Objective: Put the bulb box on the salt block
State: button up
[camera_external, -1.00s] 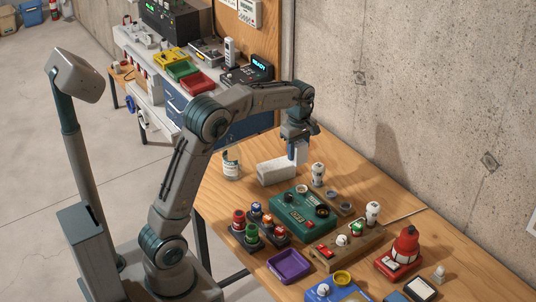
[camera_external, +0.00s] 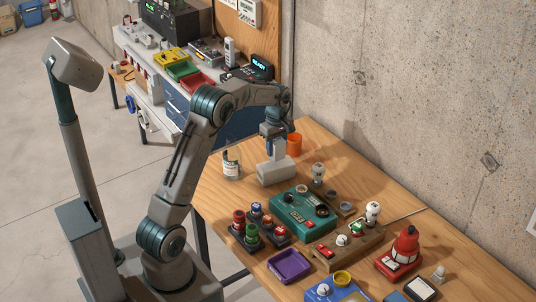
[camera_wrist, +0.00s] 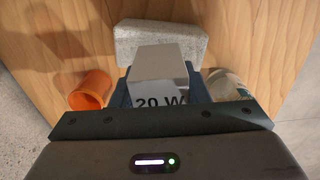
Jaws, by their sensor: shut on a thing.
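My gripper (camera_external: 274,138) is shut on the bulb box (camera_external: 278,151), a small pale box. In the wrist view the bulb box (camera_wrist: 160,72) sits between the fingers, with "20 W" printed on its near face. The salt block (camera_external: 275,173), a whitish speckled slab, lies on the wooden table below the box. In the external view the box's lower end meets the block's top in the picture; I cannot tell whether they touch. In the wrist view the salt block (camera_wrist: 160,36) shows beyond the box, which hides its near middle.
A green device (camera_external: 302,211) sits in front. Several buttons, a purple tray (camera_external: 289,266) and a red lamp (camera_external: 403,248) fill the nearer table.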

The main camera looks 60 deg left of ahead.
aim_at(276, 153)
jog(key=shift+f, duration=1.35)
jog(key=shift+f, duration=0.25)
jog(key=o, duration=1)
jog(key=shift+r, duration=0.1)
jog(key=shift+c, duration=0.2)
